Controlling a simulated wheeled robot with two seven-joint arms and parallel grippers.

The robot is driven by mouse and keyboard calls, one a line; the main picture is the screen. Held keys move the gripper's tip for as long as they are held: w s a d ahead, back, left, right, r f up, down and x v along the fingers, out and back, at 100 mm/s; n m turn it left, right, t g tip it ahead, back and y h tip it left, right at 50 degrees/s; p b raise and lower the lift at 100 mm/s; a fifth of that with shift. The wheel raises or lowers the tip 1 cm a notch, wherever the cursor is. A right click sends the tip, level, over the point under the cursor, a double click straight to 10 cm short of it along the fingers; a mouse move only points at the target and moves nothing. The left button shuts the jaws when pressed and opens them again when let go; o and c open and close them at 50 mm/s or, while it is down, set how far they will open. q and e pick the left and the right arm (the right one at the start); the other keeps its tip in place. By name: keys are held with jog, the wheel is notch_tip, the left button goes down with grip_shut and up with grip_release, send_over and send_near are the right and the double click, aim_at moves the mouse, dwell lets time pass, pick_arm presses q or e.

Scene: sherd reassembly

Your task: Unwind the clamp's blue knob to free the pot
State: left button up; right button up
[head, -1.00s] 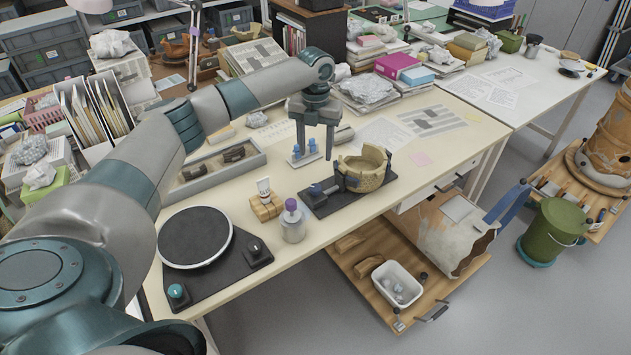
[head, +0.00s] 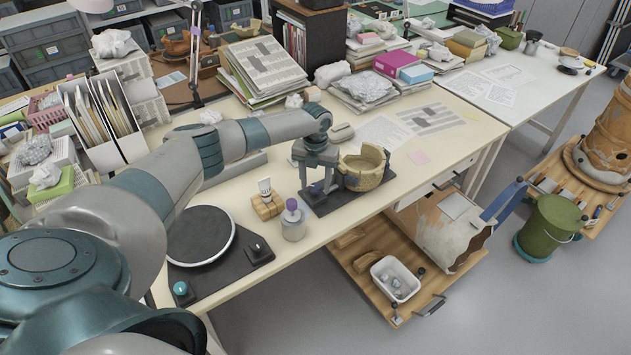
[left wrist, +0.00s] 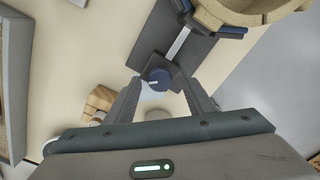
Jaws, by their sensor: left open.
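The broken tan pot (head: 364,167) stands on the dark clamp base (head: 376,192) near the table's front edge. In the left wrist view, part of the pot (left wrist: 245,8) shows at the top, against the clamp's dark blue pad (left wrist: 231,30). The clamp's blue knob (left wrist: 158,79) sits at the near end of its metal screw rod (left wrist: 178,44). My left gripper (head: 318,190) is over the knob end of the clamp, fingers pointing down. Its open fingers (left wrist: 160,92) are on either side of the knob, and I cannot tell whether they touch it. My right gripper is not in view.
A purple-capped bottle (head: 292,220) and a wooden block holding a tube (head: 267,204) stand left of the clamp. A round black turntable (head: 200,236) is further left. Papers and boxes fill the back. A cart (head: 400,265) stands below the front edge.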

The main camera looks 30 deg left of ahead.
pick_arm(q)
jog(key=shift+c, duration=0.7)
jog(key=c, duration=0.9)
